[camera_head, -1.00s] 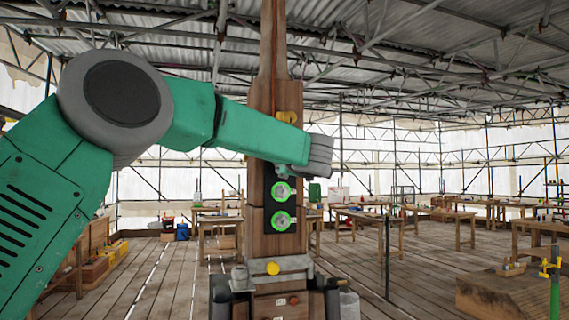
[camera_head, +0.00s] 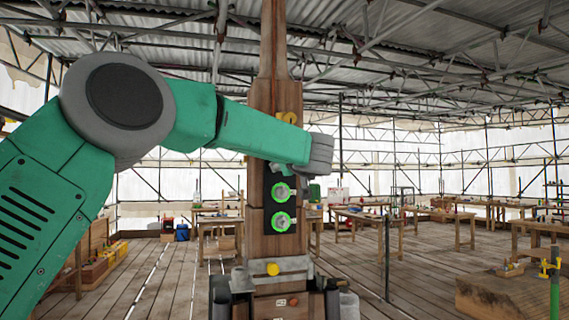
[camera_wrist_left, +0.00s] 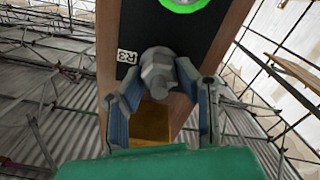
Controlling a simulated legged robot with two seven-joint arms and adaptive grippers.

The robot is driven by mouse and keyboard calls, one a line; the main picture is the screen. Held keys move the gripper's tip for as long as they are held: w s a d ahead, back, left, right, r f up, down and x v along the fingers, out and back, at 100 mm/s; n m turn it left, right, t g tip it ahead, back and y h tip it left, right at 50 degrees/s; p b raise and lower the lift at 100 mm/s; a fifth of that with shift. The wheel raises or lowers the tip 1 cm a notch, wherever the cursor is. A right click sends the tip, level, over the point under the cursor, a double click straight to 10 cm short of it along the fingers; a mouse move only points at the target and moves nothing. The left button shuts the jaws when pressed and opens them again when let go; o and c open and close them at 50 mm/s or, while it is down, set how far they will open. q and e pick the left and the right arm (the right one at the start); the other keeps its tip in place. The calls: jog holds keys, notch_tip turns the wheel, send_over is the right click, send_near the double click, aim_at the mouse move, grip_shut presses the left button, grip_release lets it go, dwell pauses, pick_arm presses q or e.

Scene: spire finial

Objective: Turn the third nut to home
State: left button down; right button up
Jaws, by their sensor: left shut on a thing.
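The spire post (camera_head: 288,95) is a brown wooden column with a black plate on its face. Two nuts ringed in green, an upper one (camera_head: 282,193) and a lower one (camera_head: 282,221), show below my left gripper (camera_head: 318,155). In the left wrist view my left gripper (camera_wrist_left: 160,85) is shut on a grey nut (camera_wrist_left: 158,68) beside a label reading R3 (camera_wrist_left: 127,57). Part of a green ring (camera_wrist_left: 183,3) shows at the top edge there. The R3 nut is hidden behind my arm in the head view. My right gripper is not in view.
A yellow part (camera_head: 288,117) sits on the post just above my left arm. A grey clamp (camera_head: 270,269) with a yellow knob holds the post lower down. Wooden workbenches (camera_head: 360,215) stand behind, and a timber block (camera_head: 505,295) lies at right.

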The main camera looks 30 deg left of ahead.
pick_arm(q)
jog(key=m, duration=0.4)
jog(key=shift+w+r+m, duration=0.1)
jog(key=shift+r+m, duration=0.2)
jog(key=m, duration=1)
jog(key=shift+w+d+f, duration=0.1)
jog(key=shift+w, duration=0.05)
jog(key=shift+f+m, duration=0.1)
jog(key=shift+m, duration=1.9)
